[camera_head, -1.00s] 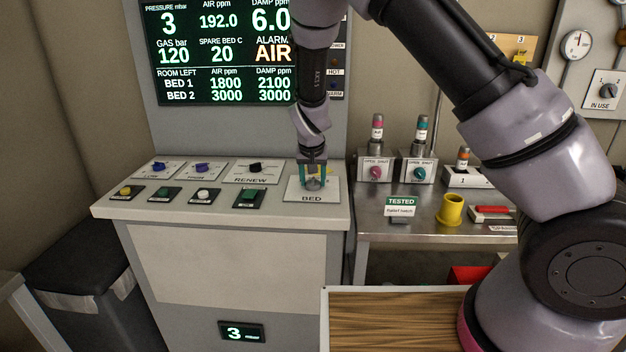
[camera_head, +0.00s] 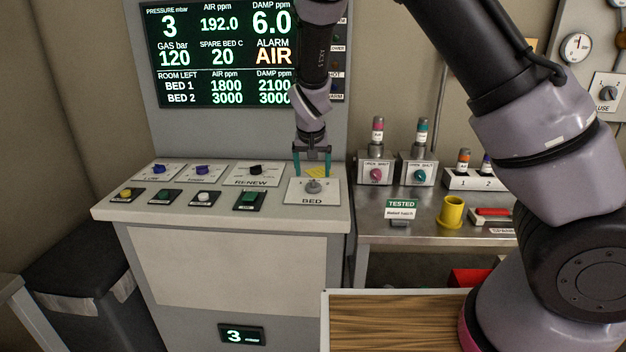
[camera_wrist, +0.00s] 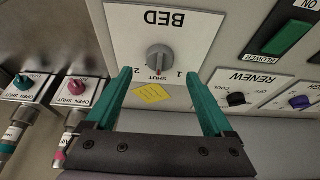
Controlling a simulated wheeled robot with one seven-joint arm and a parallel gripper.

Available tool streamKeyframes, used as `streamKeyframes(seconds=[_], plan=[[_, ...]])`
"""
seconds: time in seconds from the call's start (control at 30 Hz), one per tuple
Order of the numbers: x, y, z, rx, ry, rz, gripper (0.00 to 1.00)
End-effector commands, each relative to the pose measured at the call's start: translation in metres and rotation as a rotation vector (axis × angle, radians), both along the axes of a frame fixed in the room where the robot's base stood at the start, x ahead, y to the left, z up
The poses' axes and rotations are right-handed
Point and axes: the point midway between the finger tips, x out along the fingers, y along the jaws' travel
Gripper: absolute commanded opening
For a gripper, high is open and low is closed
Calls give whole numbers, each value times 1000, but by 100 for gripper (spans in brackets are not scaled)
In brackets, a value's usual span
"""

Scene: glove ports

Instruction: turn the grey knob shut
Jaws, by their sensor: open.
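The grey knob (camera_head: 313,186) stands on the white BED plate (camera_head: 296,197) at the right end of the sloped console. In the wrist view the grey knob (camera_wrist: 160,57) has a small red mark at its lower edge, beside the word SHUT, between the figures 2 and 1. My gripper (camera_head: 312,171) is open and empty, above and behind the knob, apart from it. In the wrist view its teal fingers (camera_wrist: 158,76) spread to either side below the knob and do not touch it.
A yellow note (camera_head: 317,172) lies by the knob. The RENEW plate (camera_head: 259,174) with a black knob and a row of push buttons are to the left. The side bench carries pink (camera_head: 376,174) and teal (camera_head: 420,175) valve knobs and a yellow cup (camera_head: 451,211).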

Motion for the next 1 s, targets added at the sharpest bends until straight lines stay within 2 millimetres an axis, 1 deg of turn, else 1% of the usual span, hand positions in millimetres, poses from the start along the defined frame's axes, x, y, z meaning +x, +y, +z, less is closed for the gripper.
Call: streamKeyframes(seconds=[0.03,0.1,0.2,0.3,0.4,0.73,0.77,0.87,0.97,1.0], plan=[[-5,2,11,3,-1,2,87],[-10,2,22,2,-1,2,87],[-15,2,36,2,-1,2,87],[-18,1,44,1,0,0,87],[-20,1,47,0,0,-1,87],[-20,-2,49,4,4,-5,87],[-20,-4,50,10,8,-10,87],[-20,-21,63,49,32,-38,87],[-25,-50,85,119,71,-81,87],[-28,-64,97,153,86,-98,87]])
